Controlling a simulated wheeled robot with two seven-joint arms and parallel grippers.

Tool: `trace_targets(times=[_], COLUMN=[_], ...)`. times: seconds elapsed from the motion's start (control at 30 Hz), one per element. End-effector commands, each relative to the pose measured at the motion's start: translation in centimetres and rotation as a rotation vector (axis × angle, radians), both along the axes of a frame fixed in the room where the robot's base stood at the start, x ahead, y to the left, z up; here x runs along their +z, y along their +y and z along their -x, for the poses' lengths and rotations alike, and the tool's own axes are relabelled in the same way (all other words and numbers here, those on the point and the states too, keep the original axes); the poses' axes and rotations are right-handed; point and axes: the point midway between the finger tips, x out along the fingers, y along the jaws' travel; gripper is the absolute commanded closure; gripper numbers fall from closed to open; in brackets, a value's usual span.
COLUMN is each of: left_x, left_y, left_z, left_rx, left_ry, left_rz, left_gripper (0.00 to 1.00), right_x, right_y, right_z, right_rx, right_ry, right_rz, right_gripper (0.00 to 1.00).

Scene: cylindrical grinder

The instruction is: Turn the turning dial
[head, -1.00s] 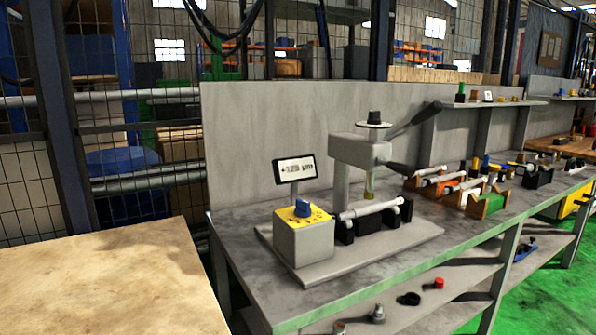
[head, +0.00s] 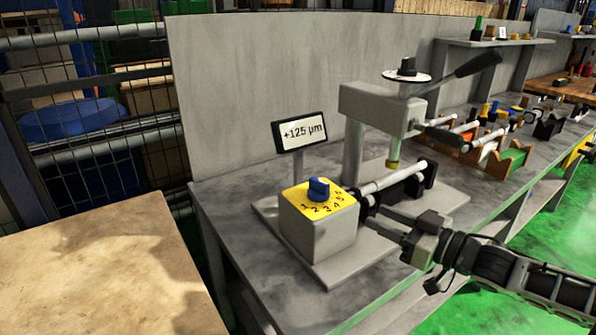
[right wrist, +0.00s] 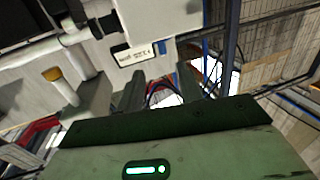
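The turning dial is a blue knob (head: 318,189) on a yellow plate with printed numbers (head: 331,201), on top of a grey box (head: 318,232). A small black-framed display (head: 301,133) behind it reads "+125 µm". My right gripper (head: 372,218) comes in from the lower right and is to the right of the box, lower than the knob and apart from it. Its two fingers are spread with nothing between them; the right wrist view also shows the gap between the fingers (right wrist: 162,80). My left gripper is not in view.
A light rod (head: 392,178) on black supports lies right of the box, close to my right gripper. A grey press-like stand (head: 380,108) with a dark lever rises behind it. A wooden tabletop (head: 95,265) is at lower left. More fixtures line the bench at right.

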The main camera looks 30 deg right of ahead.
Motion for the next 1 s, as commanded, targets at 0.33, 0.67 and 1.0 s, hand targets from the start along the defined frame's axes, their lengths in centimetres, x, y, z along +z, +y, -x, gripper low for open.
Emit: trace_targets(times=[0.33, 0.67, 1.0], left_x=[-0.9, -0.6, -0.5], left_y=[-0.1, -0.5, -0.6], left_z=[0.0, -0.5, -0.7], left_rx=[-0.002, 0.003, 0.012], left_ry=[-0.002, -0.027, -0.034], left_rz=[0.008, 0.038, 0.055], left_gripper=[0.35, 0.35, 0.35], right_x=[0.9, 0.9, 1.0], right_y=[0.9, 2.3, 3.6], right_z=[-2.9, -7.0, -10.6], right_rx=[0.020, 0.018, 0.017], right_ry=[-0.024, -0.022, -0.021], right_rz=[-0.005, -0.007, -0.004], right_gripper=[0.64, 0.64, 0.64])
